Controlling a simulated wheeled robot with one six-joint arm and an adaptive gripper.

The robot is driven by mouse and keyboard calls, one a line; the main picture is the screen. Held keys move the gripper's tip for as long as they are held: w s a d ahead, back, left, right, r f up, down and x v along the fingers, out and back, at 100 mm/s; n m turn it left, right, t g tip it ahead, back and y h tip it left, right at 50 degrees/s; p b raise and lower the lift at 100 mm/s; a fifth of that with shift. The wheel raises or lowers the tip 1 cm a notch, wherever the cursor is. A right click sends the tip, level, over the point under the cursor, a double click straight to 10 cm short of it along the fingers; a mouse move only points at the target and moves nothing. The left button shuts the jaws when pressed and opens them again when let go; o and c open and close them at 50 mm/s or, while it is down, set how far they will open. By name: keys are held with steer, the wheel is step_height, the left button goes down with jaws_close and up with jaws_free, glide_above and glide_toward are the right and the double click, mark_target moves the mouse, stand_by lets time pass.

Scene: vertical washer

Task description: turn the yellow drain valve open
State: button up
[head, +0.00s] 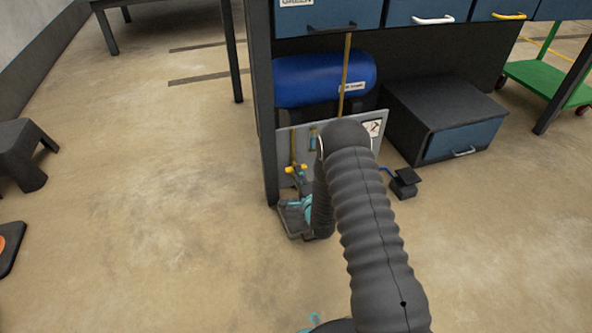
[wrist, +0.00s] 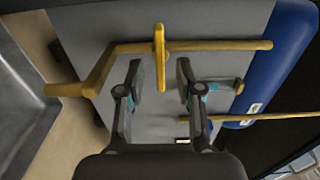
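The yellow drain valve handle (wrist: 161,58) is a flat bar across a yellow pipe (wrist: 215,46) on a grey panel (wrist: 225,20). In the head view the yellow valve (head: 296,169) shows low at the panel's left side. My gripper (wrist: 158,68) is open, with one finger on each side of the handle in the wrist view. A gap shows between the handle and each finger; depth contact cannot be told. In the head view my dark ribbed arm covers part of the panel, and the fingertips cannot be made out clearly.
A blue tank (head: 320,80) lies above the panel under the bench. A second thin yellow pipe (wrist: 250,117) runs beside the first. A dark leg (head: 266,150) stands close left of the valve. A dark cabinet (head: 440,110) stands right.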

mark_target(294, 165)
steer(key=shift+x, duration=1.9)
steer(key=shift+c, duration=0.2)
jaws_close()
